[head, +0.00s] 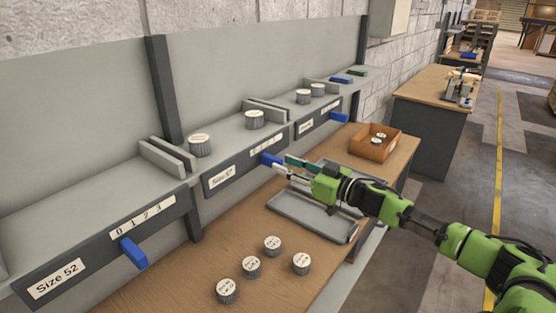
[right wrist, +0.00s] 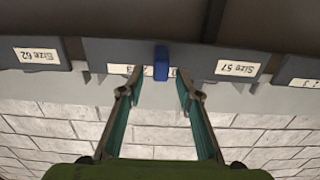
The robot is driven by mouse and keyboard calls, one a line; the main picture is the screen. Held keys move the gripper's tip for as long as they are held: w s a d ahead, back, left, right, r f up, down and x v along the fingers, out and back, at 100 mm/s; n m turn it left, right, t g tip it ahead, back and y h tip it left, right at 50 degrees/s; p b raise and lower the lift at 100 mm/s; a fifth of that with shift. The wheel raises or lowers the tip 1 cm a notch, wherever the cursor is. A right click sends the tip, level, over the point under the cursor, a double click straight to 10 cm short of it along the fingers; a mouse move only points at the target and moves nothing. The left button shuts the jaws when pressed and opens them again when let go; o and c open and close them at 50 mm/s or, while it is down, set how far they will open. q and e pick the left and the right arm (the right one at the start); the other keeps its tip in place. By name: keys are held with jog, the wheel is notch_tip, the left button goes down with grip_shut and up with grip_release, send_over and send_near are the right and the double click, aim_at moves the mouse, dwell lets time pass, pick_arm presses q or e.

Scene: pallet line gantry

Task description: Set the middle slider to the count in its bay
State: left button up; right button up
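The middle slider is a blue tab (head: 270,159) on the front rail of the Size 57 bay (head: 222,177). Two grey tins with white lids stand in that bay, one at its left (head: 200,145) and one near its right divider (head: 254,119). My right gripper (head: 281,165) is open at the slider. In the right wrist view, which is upside down, the slider (right wrist: 161,62) lies between the spread fingertips (right wrist: 158,85), with gaps visible on both sides. It stands among the scale marks and hides part of them. My left gripper is out of view.
The Size 52 bay's blue slider (head: 133,252) is at the left; the right bay's slider (head: 338,117) is farther along, with two tins (head: 303,97) above it. Below are a grey tray (head: 310,222), several loose tins (head: 251,267) and an orange-brown box (head: 371,151) on the wooden bench.

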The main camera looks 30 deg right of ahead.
aim_at(282, 163)
jog(key=shift+p+x, duration=0.5)
jog(key=shift+x, duration=1.25)
grip_shut()
